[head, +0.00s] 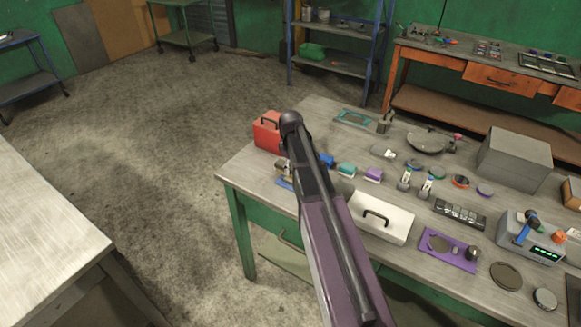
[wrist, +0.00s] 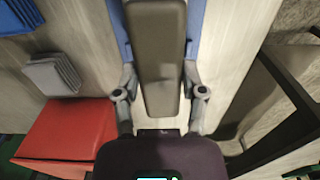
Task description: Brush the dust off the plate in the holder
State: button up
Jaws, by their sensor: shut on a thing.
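My gripper (wrist: 161,97) is shut on a long grey-brown block, which looks like the brush (wrist: 160,60), with a finger on each side. Blue strips (wrist: 194,30) show on both sides of the block, close below it; I cannot tell whether it touches them. In the head view my own arm mostly hides the gripper, near the table's left end. A purple holder (head: 462,262) with a round grey plate (head: 439,243) in it lies on the front right of the table. Dust on the plate is too small to make out.
A red toolbox (head: 267,134) stands close beside the gripper and also shows in the wrist view (wrist: 65,135). A white case (head: 378,220), a grey box (head: 515,157) and a device with a green display (head: 531,240) stand on the crowded table. Open floor lies left.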

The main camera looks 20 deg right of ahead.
jog(key=shift+s+d, duration=0.6)
jog(key=shift+s, duration=0.1)
jog(key=shift+w+a, duration=0.1)
jog(key=shift+w+a+f, duration=0.15)
jog(key=shift+w+a, duration=0.05)
jog(key=shift+w, duration=0.25)
jog(key=shift+w+a, duration=0.15)
jog(key=shift+a, duration=0.05)
jog(key=shift+w+a, duration=0.35)
jog(key=shift+w, duration=0.15)
jog(key=shift+s+d, duration=0.3)
jog(key=shift+s, duration=0.25)
jog(key=shift+s+d, duration=0.5)
jog(key=shift+s+d+r+p, duration=0.1)
jog(key=shift+s+r+p, duration=0.1)
jog(key=shift+r+p, duration=0.85)
jog(key=shift+w+r, duration=0.15)
jog(key=shift+r, duration=0.15)
notch_tip(320, 180, up, 5)
jog(key=p, duration=0.5)
